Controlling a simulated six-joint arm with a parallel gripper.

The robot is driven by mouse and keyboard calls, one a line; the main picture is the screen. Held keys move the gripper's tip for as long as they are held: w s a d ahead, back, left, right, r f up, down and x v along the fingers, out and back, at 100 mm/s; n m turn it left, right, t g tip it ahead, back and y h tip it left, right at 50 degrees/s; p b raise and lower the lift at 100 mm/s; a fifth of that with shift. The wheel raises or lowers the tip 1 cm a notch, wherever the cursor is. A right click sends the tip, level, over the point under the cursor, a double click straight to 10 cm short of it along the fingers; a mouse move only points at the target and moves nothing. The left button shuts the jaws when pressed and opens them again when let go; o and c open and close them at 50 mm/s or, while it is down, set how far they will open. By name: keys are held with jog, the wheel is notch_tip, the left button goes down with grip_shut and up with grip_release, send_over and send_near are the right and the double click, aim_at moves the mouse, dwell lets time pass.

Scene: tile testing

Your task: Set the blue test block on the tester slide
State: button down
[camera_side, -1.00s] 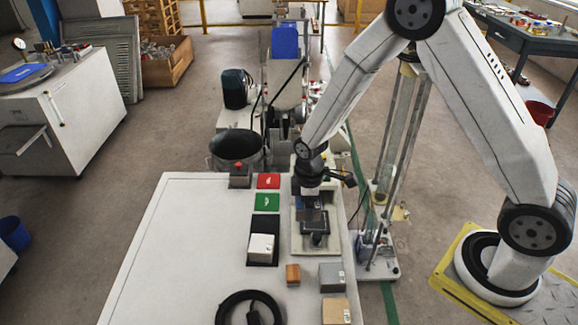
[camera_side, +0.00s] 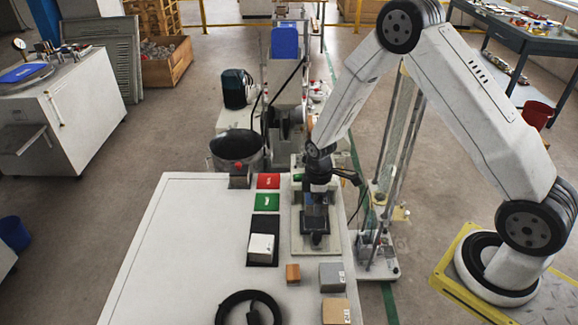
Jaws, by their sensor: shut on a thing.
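The tester (camera_side: 300,242) is a pale frame at the right of the white bench, with a dark slide (camera_side: 316,226) in its middle. My gripper (camera_side: 316,202) points down over the slide, with its jaws shut on a small dark-blue block (camera_side: 315,211), which I take to be the blue test block. The block is mostly hidden by the jaws and looks very close to the slide. I cannot tell whether they touch.
A white block (camera_side: 262,246) sits on a black pad left of the tester. Red (camera_side: 268,181) and green (camera_side: 267,202) plates lie beyond it. Orange (camera_side: 293,273), grey (camera_side: 331,276) and tan (camera_side: 336,311) blocks stand in front. The bench's left side is clear.

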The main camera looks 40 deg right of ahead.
aim_at(315, 221)
jog(key=shift+f, duration=2.5)
jog(key=shift+f, duration=0.3)
grip_release()
jog(key=shift+r, duration=0.15)
jog(key=shift+r, duration=2.85)
